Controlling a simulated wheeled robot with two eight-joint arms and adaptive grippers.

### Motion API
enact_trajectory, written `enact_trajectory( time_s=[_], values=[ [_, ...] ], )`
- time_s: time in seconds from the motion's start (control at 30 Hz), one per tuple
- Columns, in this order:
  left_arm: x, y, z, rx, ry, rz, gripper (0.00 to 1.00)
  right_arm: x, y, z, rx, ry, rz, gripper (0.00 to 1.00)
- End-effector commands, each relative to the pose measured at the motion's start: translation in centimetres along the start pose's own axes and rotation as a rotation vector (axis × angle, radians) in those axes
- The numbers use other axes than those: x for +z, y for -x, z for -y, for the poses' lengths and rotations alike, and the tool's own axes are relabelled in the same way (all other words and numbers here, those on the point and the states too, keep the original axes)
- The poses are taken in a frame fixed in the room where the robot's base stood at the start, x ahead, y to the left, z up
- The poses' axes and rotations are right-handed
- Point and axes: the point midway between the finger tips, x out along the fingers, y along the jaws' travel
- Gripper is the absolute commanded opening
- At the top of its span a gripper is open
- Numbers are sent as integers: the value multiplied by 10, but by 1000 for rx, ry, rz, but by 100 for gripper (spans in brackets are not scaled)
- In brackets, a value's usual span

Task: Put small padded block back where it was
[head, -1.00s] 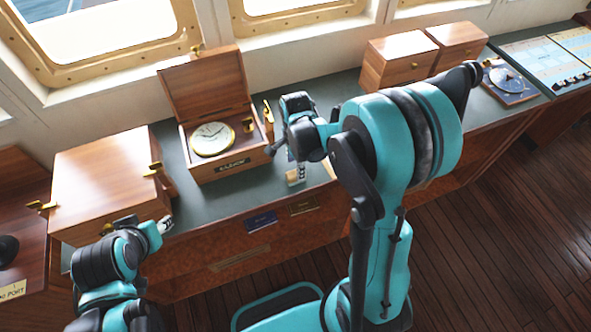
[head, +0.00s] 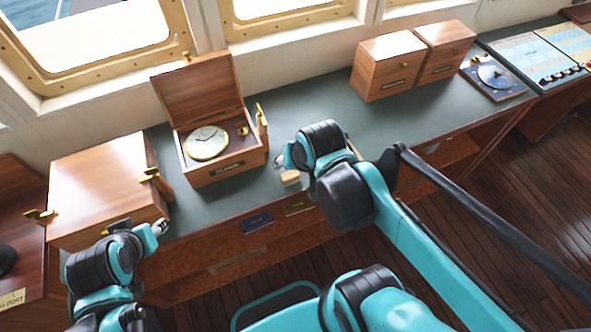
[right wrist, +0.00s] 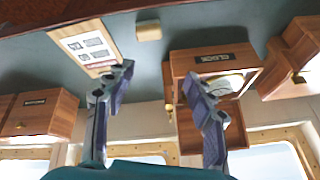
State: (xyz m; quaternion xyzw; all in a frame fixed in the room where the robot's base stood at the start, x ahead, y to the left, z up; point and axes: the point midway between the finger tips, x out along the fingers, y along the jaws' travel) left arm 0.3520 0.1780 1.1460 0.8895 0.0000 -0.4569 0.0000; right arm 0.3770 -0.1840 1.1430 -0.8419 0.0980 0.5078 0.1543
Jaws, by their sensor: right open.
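The small padded block (head: 290,178) is a pale tan block on the green desk top, near the front edge and to the right of the open clock box (head: 224,176). In the right wrist view the block (right wrist: 148,30) lies beyond the fingertips, apart from them. My right gripper (right wrist: 158,76) is open with nothing between its fingers; in the head view it (head: 281,158) is partly hidden by its own wrist, close to the block. My left gripper (head: 161,228) is by the front of the closed wooden box at the left; its finger opening is too small to judge.
The closed box (head: 100,180) stands at left. Two small wooden boxes (head: 385,80) (head: 440,62) stand at the back right, beside a blue instrument plate (head: 492,76). A printed placard (right wrist: 85,46) lies near the block.

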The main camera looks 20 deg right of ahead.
Motion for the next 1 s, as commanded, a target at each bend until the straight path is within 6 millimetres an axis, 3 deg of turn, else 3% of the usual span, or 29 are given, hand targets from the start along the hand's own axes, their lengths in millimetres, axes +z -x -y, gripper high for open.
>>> enact_trajectory(
  time_s=[0.1,0.23,0.63,0.77,1.0],
  values=[
    [0,0,0,0,0,0,41,14,10,-2,-25,202,-74,54],
    [0,0,0,0,0,0,41,20,14,-2,-33,330,-123,54],
    [1,-2,0,0,0,0,41,22,12,-2,-34,368,-136,54],
    [12,-16,0,0,0,0,41,30,-3,-5,-33,367,-136,54],
    [49,-69,0,0,0,0,41,58,-60,-16,-33,367,-135,54]
  ],
)
